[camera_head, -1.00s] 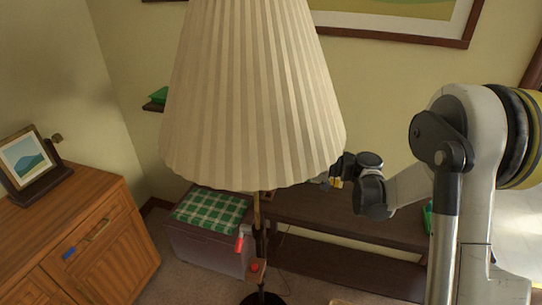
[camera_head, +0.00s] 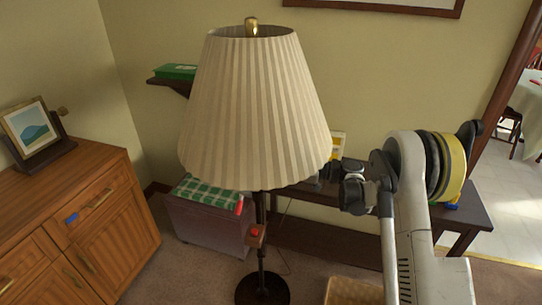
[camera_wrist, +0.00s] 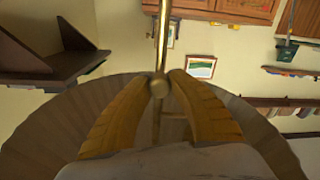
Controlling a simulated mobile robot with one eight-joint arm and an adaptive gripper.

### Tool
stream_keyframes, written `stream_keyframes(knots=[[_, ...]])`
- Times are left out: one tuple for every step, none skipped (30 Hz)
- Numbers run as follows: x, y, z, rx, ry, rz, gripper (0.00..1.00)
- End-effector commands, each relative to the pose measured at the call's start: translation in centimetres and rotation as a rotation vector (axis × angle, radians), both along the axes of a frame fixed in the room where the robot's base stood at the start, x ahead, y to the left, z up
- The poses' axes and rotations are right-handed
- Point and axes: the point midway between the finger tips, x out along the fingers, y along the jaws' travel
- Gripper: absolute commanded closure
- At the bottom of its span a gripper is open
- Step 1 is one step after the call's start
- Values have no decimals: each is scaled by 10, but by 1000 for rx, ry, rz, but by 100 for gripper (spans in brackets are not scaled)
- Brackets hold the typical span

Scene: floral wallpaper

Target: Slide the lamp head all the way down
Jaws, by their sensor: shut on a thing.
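The lamp head, a cream pleated shade (camera_head: 255,110) with a brass finial (camera_head: 251,27), sits upright on a dark stand (camera_head: 262,262) with a round base. My gripper reaches in from the right at the shade's lower rim; its fingertips are hidden behind the shade in the head view. In the wrist view, my gripper (camera_wrist: 157,82) has its yellow fingers closed around a small round part at the brass pole (camera_wrist: 163,45), with the shade (camera_wrist: 255,125) curving around them. Exactly which part of the lamp head is pinched is hard to make out.
A small box with a red button (camera_head: 257,233) is on the stand below the shade. A wooden cabinet (camera_head: 70,215) stands left, a chest with a green checked cloth (camera_head: 205,225) behind, and a low dark bench (camera_head: 310,235) behind right. A woven basket (camera_head: 352,291) is at lower right.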

Motion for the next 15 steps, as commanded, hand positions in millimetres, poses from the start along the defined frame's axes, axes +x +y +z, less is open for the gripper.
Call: stream_keyframes(knots=[[0, 1, -19, -1, 0, 2, 100], [0, 1, -26, 0, 0, 2, 100], [0, 1, -35, 0, 0, 2, 100], [0, 1, -42, 0, 0, 2, 100], [0, 1, -48, 0, 0, 1, 100], [0, 1, -57, 0, 0, 1, 100], [0, 1, -62, 0, 0, 1, 100], [0, 1, -67, 0, 0, 1, 100], [0, 1, -74, 0, 0, 1, 100], [0, 1, -79, 0, 0, 1, 100], [0, 1, -84, 0, 0, 0, 100], [0, 1, -89, 0, 0, 0, 100], [0, 1, -93, 0, 0, 0, 100], [0, 1, -96, 0, 0, 0, 100], [0, 1, -100, 0, 0, 0, 100]])
